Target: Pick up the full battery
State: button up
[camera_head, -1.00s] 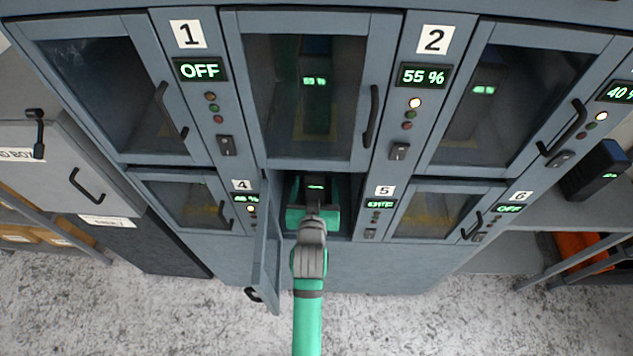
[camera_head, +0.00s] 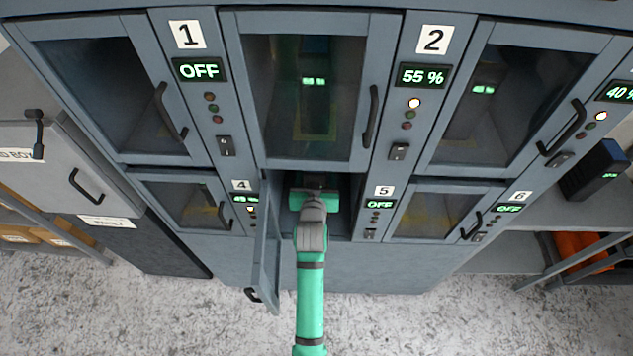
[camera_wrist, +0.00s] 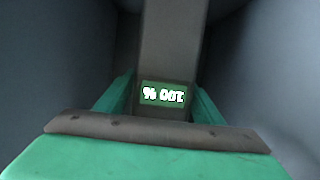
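The full battery (camera_wrist: 172,40) is a dark upright block in the wrist view, with a lit display reading 100 %, upside down there. My green gripper (camera_wrist: 163,100) has a finger against each side of it, and it looks shut on the battery. In the head view my gripper (camera_head: 314,196) is inside the open lower middle compartment, number 5 (camera_head: 345,222). There the battery is mostly hidden by my gripper and the shade. The display of compartment 5 (camera_head: 380,204) reads OFF.
The open door (camera_head: 266,250) of compartment 5 sticks out just left of my arm. Closed glass-door compartments surround it, two above holding batteries with lit displays. A shelf at right holds a dark battery (camera_head: 594,170). The floor in front is clear.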

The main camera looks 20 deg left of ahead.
jog(key=shift+a, duration=0.1)
grip_shut()
jog(key=shift+r, duration=0.2)
